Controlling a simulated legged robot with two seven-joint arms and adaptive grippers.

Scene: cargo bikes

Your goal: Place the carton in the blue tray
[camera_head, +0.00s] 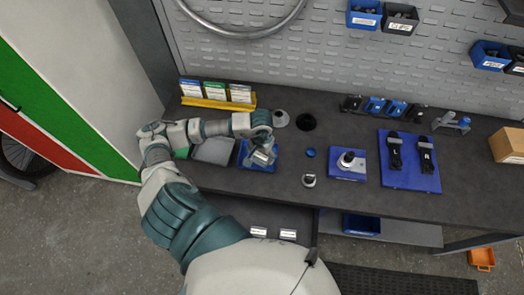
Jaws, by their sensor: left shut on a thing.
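My left gripper (262,148) is shut on a small pale thing, partly hidden by the fingers; I cannot tell for sure what it is. It is over a small blue tray (244,160) on the dark bench, and the gripper hides part of that tray. I cannot tell whether the held thing touches the tray. A brown cardboard carton (508,145) stands at the bench's right end, far from the gripper. Small white boxes with coloured tops (214,91) stand in a yellow rack (217,103) behind my left arm. My right gripper is not in view.
A larger blue tray (408,180) holds two black items. A blue mat (347,177) bears a round metal part. A grey tray (212,152) lies left of the gripper. Small round parts lie mid-bench. Bins hang on the perforated wall (300,60) behind.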

